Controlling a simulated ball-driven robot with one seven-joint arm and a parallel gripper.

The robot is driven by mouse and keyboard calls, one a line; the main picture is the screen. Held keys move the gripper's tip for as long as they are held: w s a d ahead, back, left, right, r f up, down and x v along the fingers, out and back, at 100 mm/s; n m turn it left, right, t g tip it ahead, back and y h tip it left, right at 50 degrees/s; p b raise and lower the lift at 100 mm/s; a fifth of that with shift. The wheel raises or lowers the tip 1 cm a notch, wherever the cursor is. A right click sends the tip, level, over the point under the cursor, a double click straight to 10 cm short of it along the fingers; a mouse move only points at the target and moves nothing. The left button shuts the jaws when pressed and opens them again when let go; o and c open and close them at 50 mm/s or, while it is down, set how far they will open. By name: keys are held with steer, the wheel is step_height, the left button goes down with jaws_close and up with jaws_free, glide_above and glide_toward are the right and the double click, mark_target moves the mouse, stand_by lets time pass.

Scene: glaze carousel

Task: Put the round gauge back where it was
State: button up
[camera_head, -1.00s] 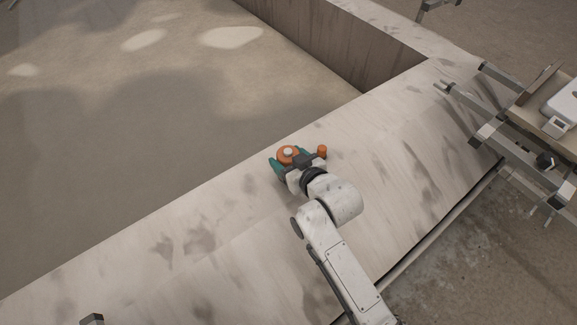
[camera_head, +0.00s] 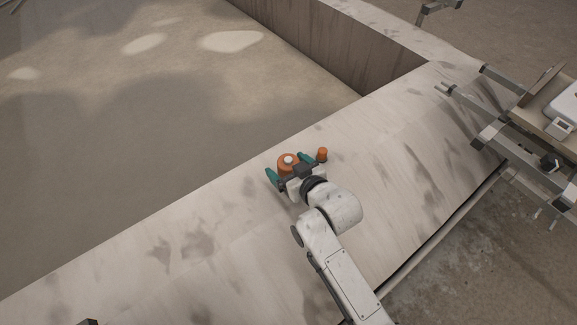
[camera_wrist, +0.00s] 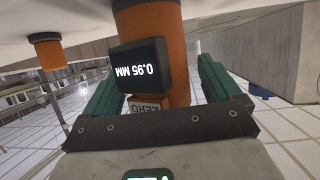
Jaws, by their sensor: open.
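The round gauge (camera_head: 286,161) is a short orange cylinder with a pale cap. It stands on the pale, stained ledge (camera_head: 205,215). In the wrist view the gauge (camera_wrist: 150,20) has a black display that reads 0.95 MM upside down, and a label partly hidden below it. My gripper (camera_head: 284,163) is open, its teal fingers on either side of the gauge. In the wrist view a gap shows between the right finger and the gauge. Contact at the left finger is unclear.
A smaller orange cylinder (camera_head: 322,154) stands just right of the gauge, close to my right finger; it also shows in the wrist view (camera_wrist: 48,52). The ledge drops into a wide basin (camera_head: 150,120) at the upper left. A metal frame (camera_head: 490,125) stands at the right.

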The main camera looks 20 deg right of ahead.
steer(key=shift+r, duration=0.2)
steer(key=p+v, duration=0.4)
steer(key=v, duration=0.8)
steer(key=shift+s+f, duration=0.1)
steer(key=shift+f, duration=0.05)
steer(key=s+d+f+m+g+h, duration=0.1)
steer(key=s+d+f+g, duration=0.1)
steer(key=s+g, duration=0.4)
steer(key=s+d+f+g, duration=0.3)
steer(key=s+g, duration=0.3)
steer(key=s, duration=1)
steer(key=shift+d+m+h, duration=0.4)
steer(key=shift+d, duration=0.35)
